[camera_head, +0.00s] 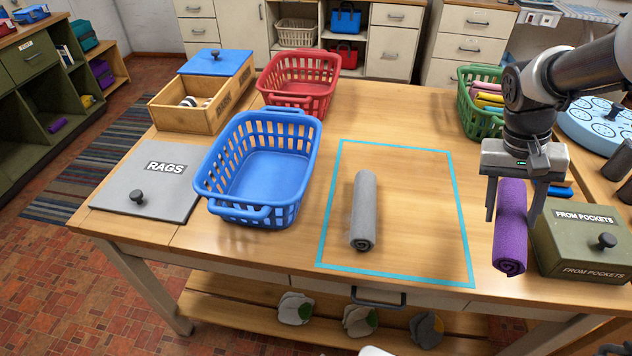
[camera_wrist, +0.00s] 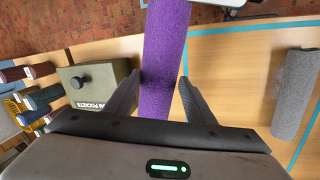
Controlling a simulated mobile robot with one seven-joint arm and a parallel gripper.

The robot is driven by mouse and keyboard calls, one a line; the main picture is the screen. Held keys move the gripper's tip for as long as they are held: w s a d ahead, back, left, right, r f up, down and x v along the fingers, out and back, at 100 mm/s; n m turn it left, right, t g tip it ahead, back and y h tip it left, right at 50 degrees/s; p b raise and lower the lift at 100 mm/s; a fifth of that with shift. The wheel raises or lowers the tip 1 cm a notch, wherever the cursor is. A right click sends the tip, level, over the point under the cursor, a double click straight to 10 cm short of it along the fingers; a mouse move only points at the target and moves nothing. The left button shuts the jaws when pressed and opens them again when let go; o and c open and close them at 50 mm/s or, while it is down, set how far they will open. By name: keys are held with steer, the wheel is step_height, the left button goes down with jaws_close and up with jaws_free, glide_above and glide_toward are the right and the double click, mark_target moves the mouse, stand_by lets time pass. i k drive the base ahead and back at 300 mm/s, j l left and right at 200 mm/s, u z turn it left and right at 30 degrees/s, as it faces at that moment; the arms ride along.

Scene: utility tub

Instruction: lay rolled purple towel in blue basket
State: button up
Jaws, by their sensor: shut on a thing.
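The rolled purple towel (camera_head: 510,226) is between the fingers of my gripper (camera_head: 513,205) at the right of the table. My gripper is shut on it. In the wrist view the purple towel (camera_wrist: 166,60) runs upward between the two fingers (camera_wrist: 160,95). Its lower end hangs near the table's front edge; whether it touches the table I cannot tell. The blue basket (camera_head: 262,206) stands left of centre on the table and looks empty. My gripper is well to the right of the basket.
A rolled grey towel (camera_head: 363,212) lies inside a cyan outline (camera_head: 395,147) between basket and gripper. A green "FROM POCKETS" box (camera_head: 580,245) is close at right. A green basket (camera_head: 468,118) with rolled cloths, a red basket (camera_head: 300,84) and a grey "RAGS" lid (camera_head: 150,185) stand around.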

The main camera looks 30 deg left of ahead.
mark_target(282, 188)
steer(key=k+j+u, duration=0.1)
steer(key=k+j, duration=0.15)
steer(key=k+j+u, duration=0.15)
steer(key=j, duration=0.3)
steer(key=k+j+u, duration=0.1)
steer(key=k+j, duration=0.15)
steer(key=j, duration=0.15)
steer(key=k+j+u, duration=0.1)
steer(key=j, duration=0.3)
steer(key=i+j, duration=0.15)
steer(key=i, duration=0.25)
steer(key=i+j+u, duration=0.1)
steer(key=i, duration=0.3)
